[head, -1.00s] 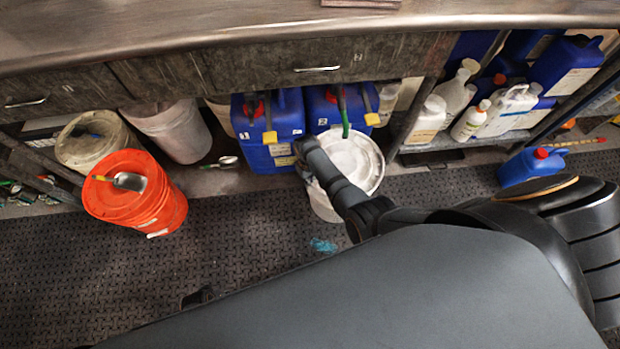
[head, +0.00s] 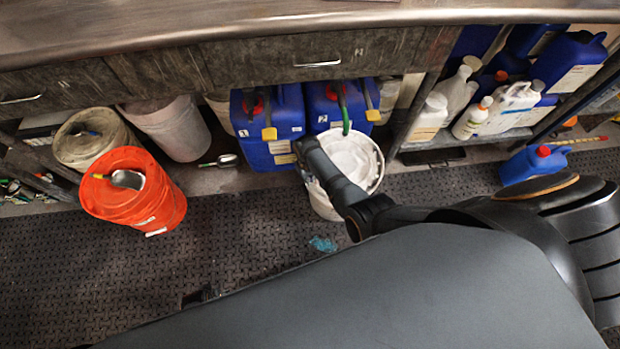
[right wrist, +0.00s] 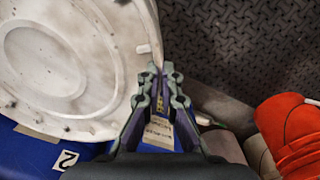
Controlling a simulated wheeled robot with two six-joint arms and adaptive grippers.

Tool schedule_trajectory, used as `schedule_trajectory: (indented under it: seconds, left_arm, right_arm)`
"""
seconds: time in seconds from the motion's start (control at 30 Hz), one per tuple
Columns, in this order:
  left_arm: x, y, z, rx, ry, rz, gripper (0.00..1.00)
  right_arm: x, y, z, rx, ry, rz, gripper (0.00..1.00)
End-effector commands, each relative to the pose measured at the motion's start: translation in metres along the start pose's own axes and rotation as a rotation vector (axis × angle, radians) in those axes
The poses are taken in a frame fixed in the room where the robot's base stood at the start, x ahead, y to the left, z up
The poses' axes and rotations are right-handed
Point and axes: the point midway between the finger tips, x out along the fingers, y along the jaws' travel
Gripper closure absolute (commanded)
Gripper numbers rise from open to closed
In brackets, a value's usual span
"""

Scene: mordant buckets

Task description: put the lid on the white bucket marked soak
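The white bucket (head: 322,203) stands on the floor in front of the blue canisters, partly behind my right arm. Its marking cannot be read. A round white lid (head: 362,158) shows over its top in the head view. In the right wrist view the lid (right wrist: 65,65) fills the left side, with a raised ring and small tabs. My right gripper (right wrist: 161,72) has its fingertips close together at the lid's rim and appears shut on it. In the head view this gripper (head: 308,152) is at the lid's left side. Whether the lid touches the bucket all round cannot be told. My left gripper is not in view.
Two blue canisters (head: 268,140) with hanging taps stand close behind. An orange bucket (head: 150,215) with a scoop (head: 128,179) and pale buckets (head: 172,130) are at left. A blue jug (head: 530,168) is at right. A blue scrap (head: 322,244) lies on the open mat.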

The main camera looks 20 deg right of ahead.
Motion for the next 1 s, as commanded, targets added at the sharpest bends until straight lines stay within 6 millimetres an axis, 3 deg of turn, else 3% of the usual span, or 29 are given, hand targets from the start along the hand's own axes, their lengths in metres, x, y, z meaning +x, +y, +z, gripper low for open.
schedule_trajectory:
  seconds: [0.3,0.57,0.87,1.0]
  left_arm:
    - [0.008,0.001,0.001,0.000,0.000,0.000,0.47]
    - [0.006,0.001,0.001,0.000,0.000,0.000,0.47]
    - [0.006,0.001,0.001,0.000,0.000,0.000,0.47]
    - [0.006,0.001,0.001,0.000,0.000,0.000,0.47]
  right_arm:
    - [0.009,0.000,0.000,0.000,0.001,0.001,1.00]
    - [0.008,0.000,0.000,0.000,0.000,0.000,0.68]
    - [0.007,-0.001,0.000,0.000,0.000,0.000,0.68]
    - [-0.006,-0.001,-0.001,0.000,0.002,0.000,0.68]
